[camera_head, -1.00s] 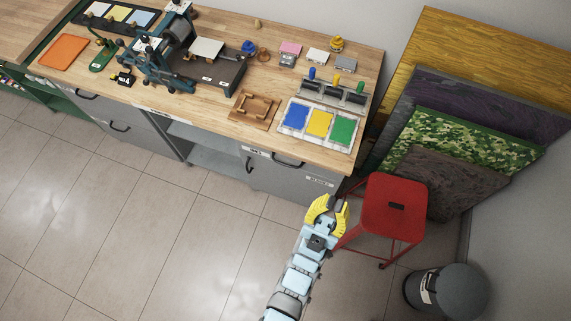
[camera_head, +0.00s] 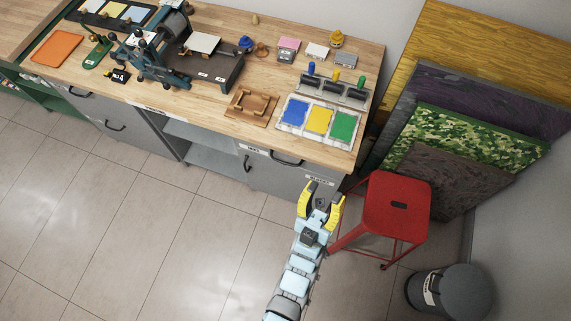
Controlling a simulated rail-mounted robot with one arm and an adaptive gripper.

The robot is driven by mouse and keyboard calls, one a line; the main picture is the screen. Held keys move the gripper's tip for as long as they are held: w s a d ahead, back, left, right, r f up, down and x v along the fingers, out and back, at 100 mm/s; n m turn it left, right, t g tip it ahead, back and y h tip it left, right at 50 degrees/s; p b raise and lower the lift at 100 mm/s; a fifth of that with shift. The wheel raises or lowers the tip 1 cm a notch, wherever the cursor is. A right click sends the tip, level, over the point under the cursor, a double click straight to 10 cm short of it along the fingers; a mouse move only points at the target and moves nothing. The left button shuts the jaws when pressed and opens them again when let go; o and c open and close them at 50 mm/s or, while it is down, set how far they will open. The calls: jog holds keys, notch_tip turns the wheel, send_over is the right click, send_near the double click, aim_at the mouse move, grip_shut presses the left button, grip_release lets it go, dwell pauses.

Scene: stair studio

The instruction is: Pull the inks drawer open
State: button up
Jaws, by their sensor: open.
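The inks drawer (camera_head: 270,160) is in the grey cabinet under the right end of the wooden workbench.
A red stool (camera_head: 398,207) stands close to the right of my gripper. A dark bin (camera_head: 455,292) is at the lower right. An ink tray (camera_head: 318,137) sits on the bench above the drawer. The tiled floor to the left is clear.

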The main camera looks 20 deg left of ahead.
jog(key=w+a+f+n+g+y+b, duration=0.25)
jog(key=f+n+b, duration=0.2)
jog(key=f, duration=0.45)
jog(key=w+a+f+n+g+y+b, duration=0.1)
jog(key=a+f+n+g+b, duration=0.25)
jog(key=f+b, duration=0.35)
jog(key=w+a+f+n+g+y+b, duration=0.15)
jog(key=f+n+b, duration=0.25)
jog(key=f, duration=0.6)
jog(key=n+g+h+b, duration=0.2)
jog(key=n+g+b, duration=0.4)
jog(key=b, duration=0.8)
send_near(284, 163)
jog(key=shift+n+t, duration=0.45)
jog(key=shift+n, duration=0.15)
jog(key=x, duration=0.6)
jog(key=f+x, duration=0.1)
jog(key=x, duration=0.3)
jog(key=shift+w+a+f, duration=0.1)
jog(key=shift+a, duration=0.05)
grip_shut()
